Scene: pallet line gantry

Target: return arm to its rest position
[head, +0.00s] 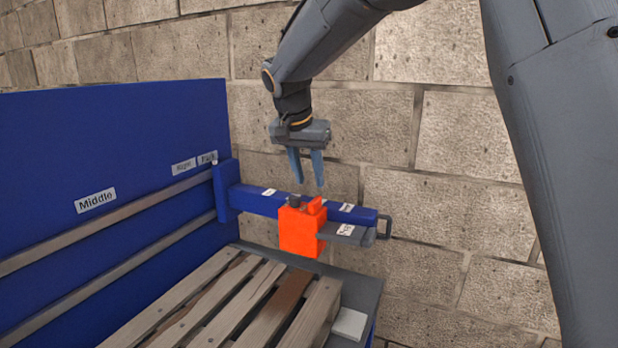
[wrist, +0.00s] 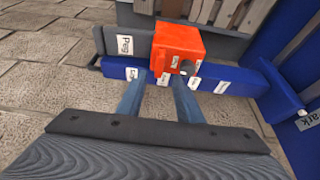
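My gripper (head: 308,184) hangs pointing down in the head view, with its two blue-grey fingers apart and nothing between them. It is above and slightly behind an orange block (head: 299,232) mounted on a blue gantry beam (head: 256,202), with a visible gap to it. In the wrist view, the fingers of my gripper (wrist: 158,84) are apart and point toward the beam (wrist: 228,80) and the orange block (wrist: 176,46). The block carries a dark knob (head: 294,200). My arm comes down from the top right and is bent.
A wooden pallet (head: 215,308) lies at the lower left beside a blue panel (head: 110,140) with a "Middle" label and grey rails. A grey labelled bar (head: 338,231) and handle (head: 387,226) are right of the block. A stone wall (head: 450,145) stands behind.

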